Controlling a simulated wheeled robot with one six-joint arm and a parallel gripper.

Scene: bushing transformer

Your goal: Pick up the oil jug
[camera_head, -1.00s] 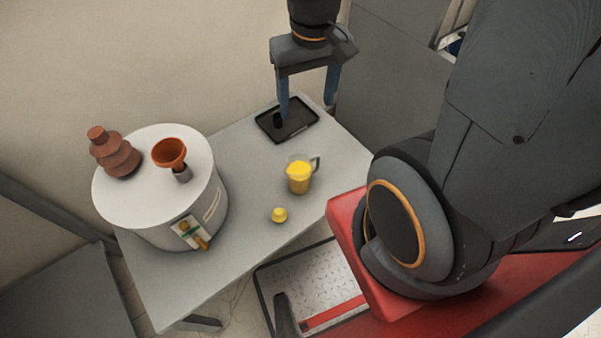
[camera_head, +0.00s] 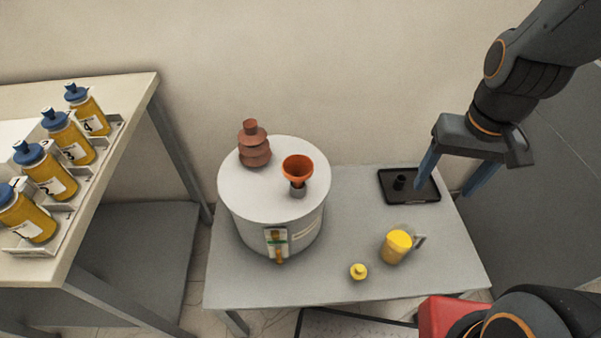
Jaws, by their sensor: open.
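The oil jug (camera_head: 396,247) is a small clear jug with yellow oil in it and a handle on its right side. It stands upright on the grey table (camera_head: 340,285), towards the front right. My gripper (camera_head: 442,190) is open and empty, with its two blue fingers pointing down. In the picture it is above and to the right of the jug, by the black tray, and apart from the jug. Its exact height over the table is hard to tell.
A white transformer tank (camera_head: 270,205) with a brown bushing (camera_head: 254,145) and an orange funnel (camera_head: 298,170) stands left of the jug. A small yellow cap (camera_head: 358,271) lies near the jug. A black tray (camera_head: 415,197) lies behind it. Numbered bottles (camera_head: 68,138) stand on a left bench (camera_head: 110,150).

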